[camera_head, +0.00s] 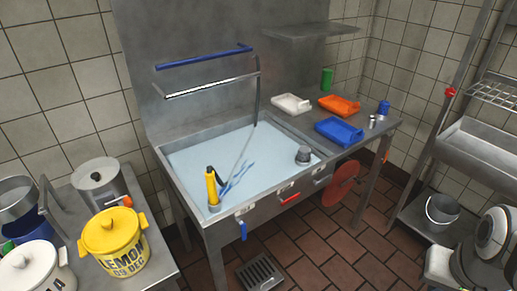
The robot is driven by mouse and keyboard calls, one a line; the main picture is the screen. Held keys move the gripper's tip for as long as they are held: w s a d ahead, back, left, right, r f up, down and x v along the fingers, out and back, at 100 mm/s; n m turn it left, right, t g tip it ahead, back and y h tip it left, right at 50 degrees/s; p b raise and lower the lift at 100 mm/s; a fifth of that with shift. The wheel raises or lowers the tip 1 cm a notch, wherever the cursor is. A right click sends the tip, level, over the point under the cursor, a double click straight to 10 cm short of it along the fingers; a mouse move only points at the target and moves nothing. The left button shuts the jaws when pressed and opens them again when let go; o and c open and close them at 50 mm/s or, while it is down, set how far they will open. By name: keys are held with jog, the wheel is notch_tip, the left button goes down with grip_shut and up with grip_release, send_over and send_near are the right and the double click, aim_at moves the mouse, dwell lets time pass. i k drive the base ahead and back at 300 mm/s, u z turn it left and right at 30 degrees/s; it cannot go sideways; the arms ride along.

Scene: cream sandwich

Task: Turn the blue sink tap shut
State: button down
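The sink (180,185) is a wide steel basin against the back wall, holding pale bluish water or a pale bottom; I cannot tell which. A small blue lever (243,230) hangs downward from a fitting on the sink's front edge, near its left end. This is the blue tap handle that I see. A red lever (289,198) lies more nearly level on the same front edge, to its right. I cannot tell from this view whether water flows. My gripper is not in view.
A yellow upright object (211,186) stands in the sink's front left corner. A yellow pot (113,240) and other pots crowd the left table. A blue tray (339,131) lies on the right counter. A floor grate (261,273) lies before the sink; tiled floor (330,240) is clear.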

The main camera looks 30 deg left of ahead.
aim_at(243, 225)
jog(key=u, duration=1.3)
